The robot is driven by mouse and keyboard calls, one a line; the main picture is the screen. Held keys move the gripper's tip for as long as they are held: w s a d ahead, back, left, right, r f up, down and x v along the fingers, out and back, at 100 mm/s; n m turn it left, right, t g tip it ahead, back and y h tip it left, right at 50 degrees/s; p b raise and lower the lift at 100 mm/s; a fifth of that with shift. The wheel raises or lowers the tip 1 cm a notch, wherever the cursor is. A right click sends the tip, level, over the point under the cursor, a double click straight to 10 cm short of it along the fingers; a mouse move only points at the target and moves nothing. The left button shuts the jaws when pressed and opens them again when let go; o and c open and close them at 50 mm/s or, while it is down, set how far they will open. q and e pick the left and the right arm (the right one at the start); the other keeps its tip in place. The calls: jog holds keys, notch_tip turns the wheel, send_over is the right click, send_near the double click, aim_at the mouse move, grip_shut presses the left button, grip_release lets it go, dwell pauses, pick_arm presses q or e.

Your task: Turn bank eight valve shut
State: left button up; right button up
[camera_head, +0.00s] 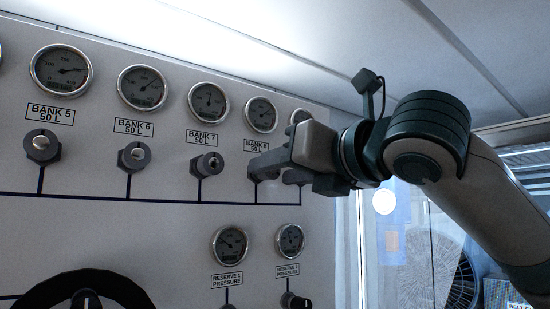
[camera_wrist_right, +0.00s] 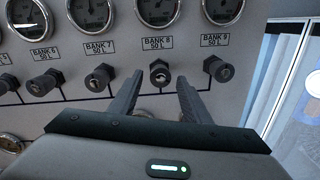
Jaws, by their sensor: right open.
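The bank eight valve (camera_wrist_right: 159,74) is a dark knob with a pale centre, under the BANK 8 label (camera_wrist_right: 160,43) in the right wrist view. In the head view the BANK 8 label (camera_head: 257,146) shows, but my right gripper covers most or all of the valve below it. My right gripper (camera_head: 271,172) is open at the panel. In the right wrist view its fingers (camera_wrist_right: 160,82) stand apart, one to each side of the valve. No grip on the knob shows. My left gripper is in neither view.
Neighbouring valves are the bank seven valve (camera_wrist_right: 96,82) on the left and the bank nine valve (camera_wrist_right: 218,69) close by the right finger. Round gauges (camera_head: 261,114) line the panel above. A black handwheel (camera_head: 82,290) is at lower left. A glazed opening (camera_head: 410,255) lies right of the panel.

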jog(key=shift+w+a, duration=0.4)
jog(key=shift+w, duration=0.2)
jog(key=shift+c, duration=0.3)
jog(key=c, duration=1)
jog(key=shift+o, duration=0.2)
